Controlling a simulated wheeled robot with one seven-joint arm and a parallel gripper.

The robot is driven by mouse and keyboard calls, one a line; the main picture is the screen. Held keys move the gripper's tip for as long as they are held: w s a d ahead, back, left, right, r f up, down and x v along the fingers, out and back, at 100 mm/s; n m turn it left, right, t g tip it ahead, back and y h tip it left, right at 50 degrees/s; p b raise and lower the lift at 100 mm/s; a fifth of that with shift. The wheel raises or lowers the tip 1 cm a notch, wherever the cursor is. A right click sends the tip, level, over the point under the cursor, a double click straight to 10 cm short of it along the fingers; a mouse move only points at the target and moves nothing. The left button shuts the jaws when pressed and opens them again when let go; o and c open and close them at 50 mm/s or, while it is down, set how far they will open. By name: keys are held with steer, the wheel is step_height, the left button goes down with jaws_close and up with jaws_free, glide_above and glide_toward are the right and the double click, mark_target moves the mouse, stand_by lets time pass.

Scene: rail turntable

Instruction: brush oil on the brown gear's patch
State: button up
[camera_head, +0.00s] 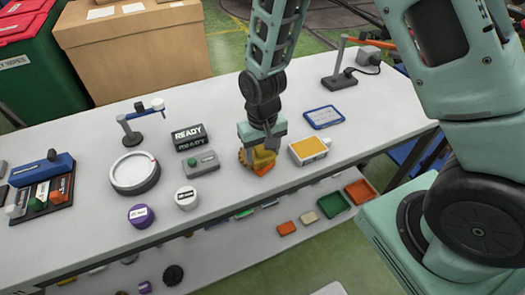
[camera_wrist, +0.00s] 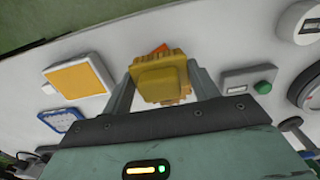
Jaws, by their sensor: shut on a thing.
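In the wrist view my gripper (camera_wrist: 160,88) has its two fingers on either side of a yellow block (camera_wrist: 160,84) and is shut on it. A yellow-brown toothed gear (camera_wrist: 184,66) shows around and behind the block, with an orange patch (camera_wrist: 160,49) at its far edge. In the head view my gripper (camera_head: 262,140) points down over the gear (camera_head: 262,157) on the table, and orange shows at the gear's lower edge. The block hides much of the gear; I cannot tell whether they touch. A white tray with a yellow-orange surface (camera_head: 309,149) lies just right of the gear.
A grey box with a green button (camera_head: 201,163) stands left of the gear. Farther left are a READY sign (camera_head: 188,134), a white round dial (camera_head: 134,174), a white puck (camera_head: 187,199) and a purple puck (camera_head: 141,216). A blue-framed panel (camera_head: 324,117) lies behind the tray.

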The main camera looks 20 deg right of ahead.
steer(key=shift+r+p, duration=1.7)
steer(key=shift+r, duration=0.7)
